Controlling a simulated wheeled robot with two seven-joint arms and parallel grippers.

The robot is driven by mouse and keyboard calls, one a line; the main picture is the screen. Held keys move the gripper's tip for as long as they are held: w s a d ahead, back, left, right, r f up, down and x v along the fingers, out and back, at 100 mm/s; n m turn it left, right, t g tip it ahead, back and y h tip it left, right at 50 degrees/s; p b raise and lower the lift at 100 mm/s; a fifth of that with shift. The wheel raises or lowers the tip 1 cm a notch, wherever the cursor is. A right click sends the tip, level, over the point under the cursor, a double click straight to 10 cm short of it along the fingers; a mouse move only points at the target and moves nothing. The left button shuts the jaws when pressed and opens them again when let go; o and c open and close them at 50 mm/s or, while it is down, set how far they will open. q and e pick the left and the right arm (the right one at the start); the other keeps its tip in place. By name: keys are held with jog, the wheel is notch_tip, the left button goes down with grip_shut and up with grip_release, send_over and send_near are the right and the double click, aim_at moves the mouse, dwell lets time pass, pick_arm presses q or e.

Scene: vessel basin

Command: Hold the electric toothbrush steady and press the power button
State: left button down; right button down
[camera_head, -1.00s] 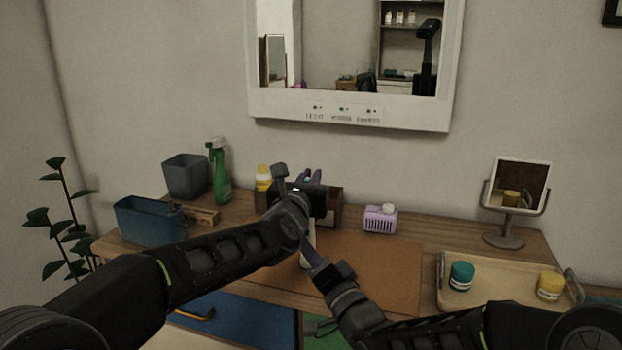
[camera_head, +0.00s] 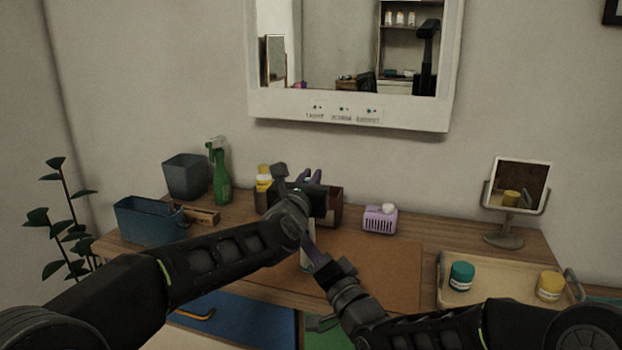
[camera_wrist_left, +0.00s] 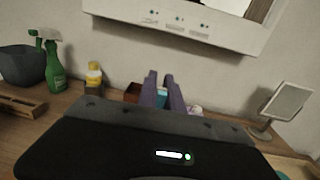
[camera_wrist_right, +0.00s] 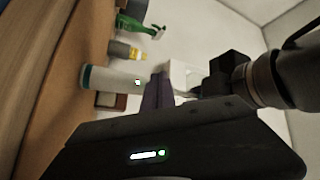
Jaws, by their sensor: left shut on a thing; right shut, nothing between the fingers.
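The electric toothbrush (camera_head: 305,258) has a white handle that shows below my left gripper in the head view, mostly hidden by my arms.
A dark blue bin (camera_head: 150,220), a grey pot (camera_head: 186,176) and a green spray bottle (camera_head: 219,178) stand at left. A purple basket (camera_head: 380,219) stands behind the brown mat (camera_head: 385,265). A tray (camera_head: 447,296) with two jars and a small mirror (camera_head: 521,185) are at right.

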jog(key=shift+w, duration=0.15)
jog(key=shift+s+a, duration=0.1)
jog(key=shift+s, duration=0.6)
jog(key=s, duration=0.2)
jog(key=s+a, duration=0.1)
jog(key=s, duration=0.2)
jog(key=shift+s+a, duration=0.25)
jog(key=shift+s, duration=0.15)
pick_arm(q)
jog(key=c, duration=1.4)
grip_release()
